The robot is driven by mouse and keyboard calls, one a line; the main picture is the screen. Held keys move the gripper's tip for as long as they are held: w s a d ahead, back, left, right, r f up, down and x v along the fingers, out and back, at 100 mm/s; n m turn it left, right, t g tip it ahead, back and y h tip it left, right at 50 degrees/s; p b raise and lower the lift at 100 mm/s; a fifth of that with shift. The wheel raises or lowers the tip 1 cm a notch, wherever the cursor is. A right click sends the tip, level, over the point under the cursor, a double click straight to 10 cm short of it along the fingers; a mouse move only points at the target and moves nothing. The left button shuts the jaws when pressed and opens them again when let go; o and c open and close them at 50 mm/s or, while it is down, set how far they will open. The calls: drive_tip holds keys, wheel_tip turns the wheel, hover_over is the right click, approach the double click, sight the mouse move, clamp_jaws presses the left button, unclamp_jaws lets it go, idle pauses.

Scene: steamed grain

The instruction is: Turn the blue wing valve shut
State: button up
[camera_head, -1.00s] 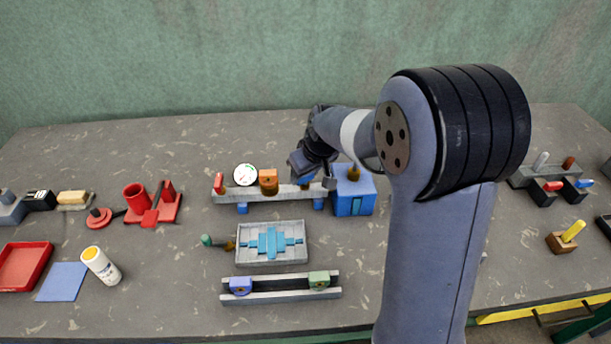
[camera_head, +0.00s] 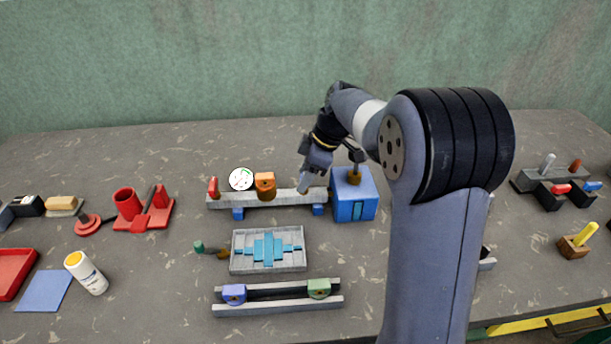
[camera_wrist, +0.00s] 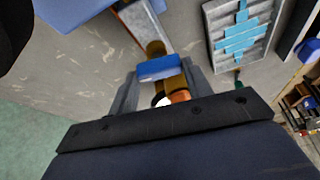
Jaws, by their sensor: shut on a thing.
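The blue wing valve (camera_wrist: 160,68) shows in the wrist view as a short blue bar on a brass body. It lies between the two grey fingers of my gripper (camera_wrist: 161,76), which is shut on it. In the head view my gripper (camera_head: 306,182) points down at the right part of a grey pipe rail (camera_head: 224,202), and its fingers hide the valve. An orange block with a brass fitting (camera_head: 265,183) and a white round gauge (camera_head: 241,179) sit further left on the rail.
A blue box (camera_head: 343,207) with a brass stem stands just right of the gripper. A red lever (camera_head: 213,187) is at the rail's left end. A grey tray (camera_head: 238,266) with blue stepped pieces lies in front. My arm covers the table right of the box.

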drive_tip(key=shift+n+g, duration=0.4)
drive_tip(key=shift+n, duration=0.4)
drive_tip(key=shift+o, duration=0.2)
drive_tip(key=o, duration=1)
drive_tip(key=shift+c, duration=0.2)
drive_tip(key=v, duration=1)
drive_tip(key=shift+r, duration=0.4)
drive_tip(key=shift+w+d, duration=0.1)
